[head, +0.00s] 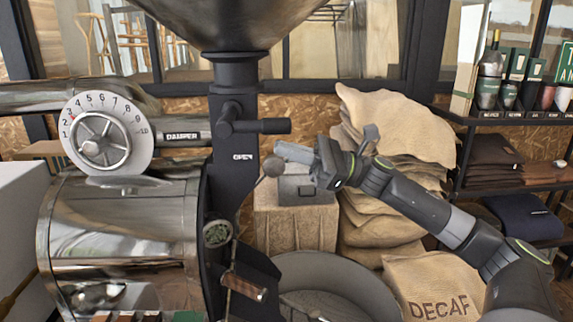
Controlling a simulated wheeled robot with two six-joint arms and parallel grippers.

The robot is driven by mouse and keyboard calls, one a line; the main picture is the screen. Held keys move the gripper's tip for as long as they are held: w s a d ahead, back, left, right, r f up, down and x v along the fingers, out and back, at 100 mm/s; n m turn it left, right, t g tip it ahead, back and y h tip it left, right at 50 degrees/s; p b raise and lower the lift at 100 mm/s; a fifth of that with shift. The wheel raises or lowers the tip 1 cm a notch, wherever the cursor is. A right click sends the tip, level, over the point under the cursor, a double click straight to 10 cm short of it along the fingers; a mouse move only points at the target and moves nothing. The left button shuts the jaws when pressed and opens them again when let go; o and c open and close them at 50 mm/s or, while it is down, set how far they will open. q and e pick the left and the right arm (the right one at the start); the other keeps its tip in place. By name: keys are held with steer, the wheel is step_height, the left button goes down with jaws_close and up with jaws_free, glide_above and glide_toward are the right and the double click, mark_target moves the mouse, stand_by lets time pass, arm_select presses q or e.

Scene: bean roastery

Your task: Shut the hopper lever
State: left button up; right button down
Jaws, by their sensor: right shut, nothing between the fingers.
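The hopper lever (262,126) is a black bar on the dark column under the metal hopper (220,22). It sticks out level to the right, above a white "OPEN" label (243,157) on the column. My right gripper (281,152) is shut and empty. It reaches in from the right, just below and to the right of the lever's end, and looks apart from it; the depth gap is hard to judge. My left gripper is out of view.
A thin rod with a ball knob (273,166) stands close by my right fingertips. A damper dial (106,133) and shiny drum (120,235) are at left. Stacked sacks (385,170) stand behind my arm; a round tray (335,285) and a DECAF sack (435,285) are below.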

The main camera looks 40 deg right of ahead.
steer(key=shift+d+r+b, duration=0.25)
steer(key=shift+r+b, duration=0.25)
steer(key=shift+r, duration=0.25)
steer(key=shift+r, duration=0.15)
steer(key=v, duration=1.7)
steer(key=shift+d+p, duration=0.3)
steer(key=shift+p, duration=0.05)
